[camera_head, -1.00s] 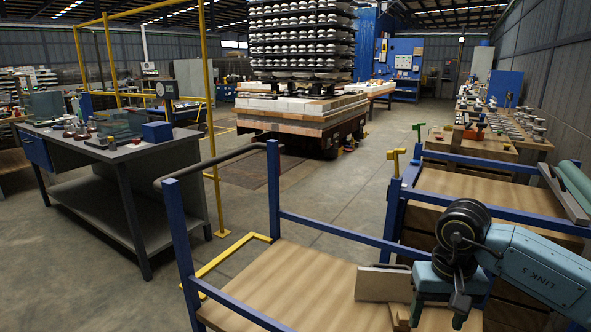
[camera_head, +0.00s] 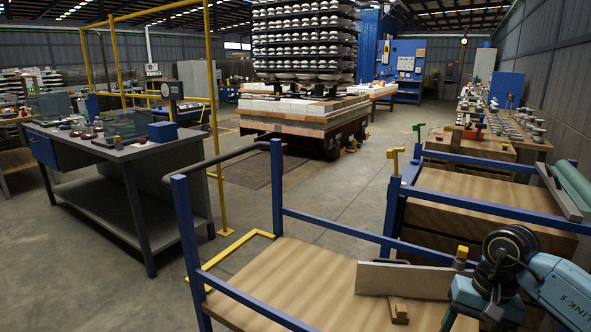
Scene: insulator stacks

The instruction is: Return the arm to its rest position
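My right arm comes in from the right, and its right gripper (camera_head: 468,319) hangs low at the bottom right of the head view. Its fingers look apart with nothing seen between them; the tips are near or beyond the lower edge. It is to the right of a small wooden block (camera_head: 398,311) and apart from it. The block sits on the wooden deck of a blue-railed cart (camera_head: 300,283), in front of an upright pale board (camera_head: 405,279). My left gripper and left arm are not in view.
A second blue-railed cart (camera_head: 480,187) stands close behind my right arm. A grey workbench (camera_head: 110,155) with small items stands at left, beside a yellow frame (camera_head: 218,150). A tall stack of white insulators (camera_head: 303,45) stands at back. The middle floor is clear.

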